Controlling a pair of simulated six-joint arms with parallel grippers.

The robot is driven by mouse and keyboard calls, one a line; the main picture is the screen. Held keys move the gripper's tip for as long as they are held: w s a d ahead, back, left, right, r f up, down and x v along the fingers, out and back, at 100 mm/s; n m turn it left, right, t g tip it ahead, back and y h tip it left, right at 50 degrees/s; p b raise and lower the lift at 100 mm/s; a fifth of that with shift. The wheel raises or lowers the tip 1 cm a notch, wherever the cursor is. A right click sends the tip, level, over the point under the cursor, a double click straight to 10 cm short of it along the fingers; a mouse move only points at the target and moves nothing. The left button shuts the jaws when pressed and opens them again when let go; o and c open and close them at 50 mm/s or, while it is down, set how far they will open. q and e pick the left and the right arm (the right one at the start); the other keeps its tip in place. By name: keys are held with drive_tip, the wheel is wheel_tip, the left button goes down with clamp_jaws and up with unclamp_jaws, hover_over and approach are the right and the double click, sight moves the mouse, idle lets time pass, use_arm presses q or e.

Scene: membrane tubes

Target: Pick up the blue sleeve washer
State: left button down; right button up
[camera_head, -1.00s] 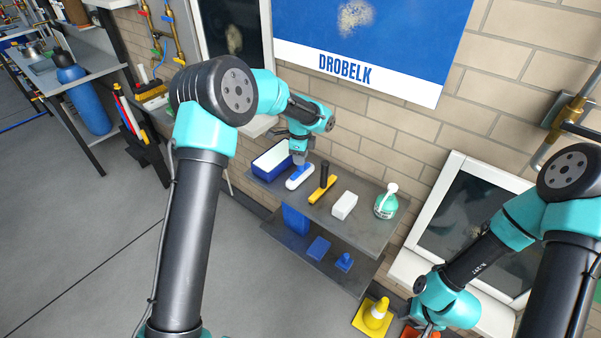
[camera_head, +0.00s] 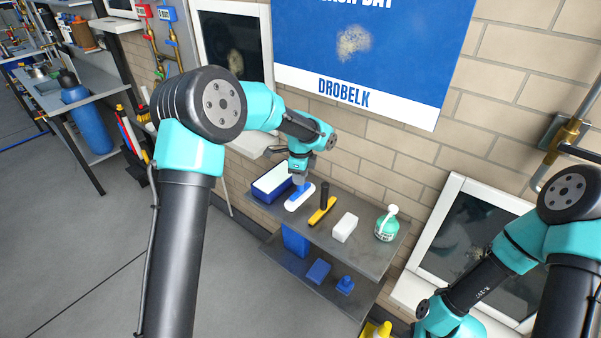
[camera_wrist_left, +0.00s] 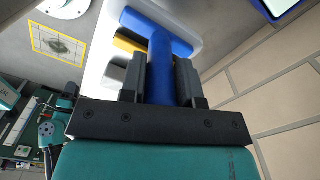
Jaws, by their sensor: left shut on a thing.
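The blue sleeve washer (camera_head: 300,196) has a white sleeve pad and a blue T-shaped bar and handle. In the head view it is at the upper shelf's left part, beside the blue tray. My left gripper (camera_head: 299,179) points down on it from above. In the left wrist view its two dark fingers (camera_wrist_left: 162,78) are shut on the blue handle (camera_wrist_left: 162,62), one on each side. The washer's bar runs across beyond the fingertips. Whether the pad still touches the shelf is hard to tell. My right gripper is below the picture edge.
On the grey shelf (camera_head: 368,255) stand a blue tray (camera_head: 268,187), a yellow squeegee (camera_head: 322,212) with dark handle, a white block (camera_head: 345,227) and a green bottle (camera_head: 387,225). Blue items sit on the lower shelf. A brick wall (camera_head: 400,150) is close behind.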

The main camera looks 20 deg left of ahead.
use_arm(q)
drive_tip(key=s+d+r, duration=0.1)
drive_tip(key=s+d, duration=0.2)
drive_tip(key=s, duration=0.9)
drive_tip(key=shift+d, duration=0.25)
drive_tip(key=shift+r, duration=0.1)
drive_tip(key=w+a+n, duration=0.4)
drive_tip(key=a+n, duration=0.1)
drive_tip(key=n, duration=0.9)
drive_tip(key=shift+w+f+n, duration=0.2)
drive_tip(key=shift+f+n, duration=0.1)
drive_tip(key=shift+f, duration=0.1)
drive_tip(key=shift+s+a, duration=0.1)
